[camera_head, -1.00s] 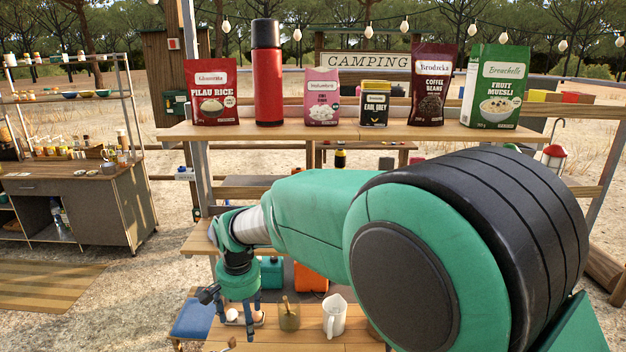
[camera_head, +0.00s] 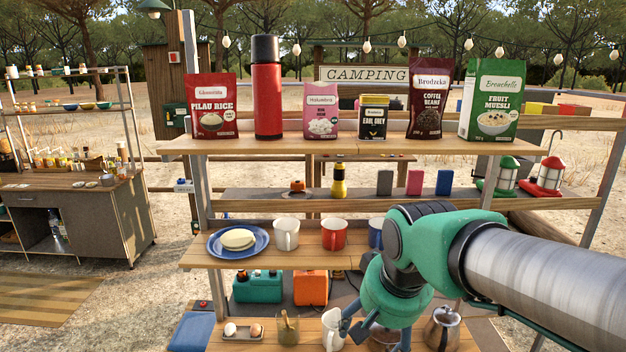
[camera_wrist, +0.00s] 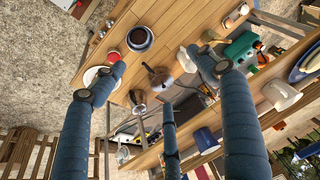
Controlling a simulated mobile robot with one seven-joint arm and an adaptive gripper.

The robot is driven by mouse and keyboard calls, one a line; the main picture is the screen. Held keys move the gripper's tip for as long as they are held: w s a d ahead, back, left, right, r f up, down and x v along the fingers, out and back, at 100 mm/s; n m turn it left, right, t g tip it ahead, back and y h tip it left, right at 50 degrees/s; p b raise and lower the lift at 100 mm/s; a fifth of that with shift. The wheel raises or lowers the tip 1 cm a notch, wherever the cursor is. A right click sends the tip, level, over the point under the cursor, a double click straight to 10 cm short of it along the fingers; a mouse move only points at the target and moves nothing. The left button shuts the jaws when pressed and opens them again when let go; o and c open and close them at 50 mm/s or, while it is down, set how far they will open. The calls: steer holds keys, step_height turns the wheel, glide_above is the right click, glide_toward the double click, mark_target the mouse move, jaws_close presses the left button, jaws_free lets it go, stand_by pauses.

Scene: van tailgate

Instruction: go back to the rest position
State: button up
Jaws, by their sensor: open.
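My gripper (camera_head: 374,333) hangs at the lower right of the shelves in the head view, in front of the lower board. Its blue fingers are spread apart and hold nothing. In the wrist view the spread fingers of my gripper (camera_wrist: 162,75) frame the lower board, with a metal pot (camera_wrist: 158,77) showing between them.
The middle board bears a blue plate (camera_head: 214,250), a white mug (camera_head: 285,235), a red mug (camera_head: 335,235) and a blue mug (camera_head: 376,233) partly behind my arm. Pouches, a tin and a red flask (camera_head: 267,90) line the top board.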

steer(key=s+d+t, duration=0.1)
steer(key=s+d, duration=0.8)
steer(key=s, duration=0.4)
steer(key=shift+s+d+f+t+h, duration=0.35)
steer(key=shift+s+f+t+h, duration=0.05)
stand_by(0.4)
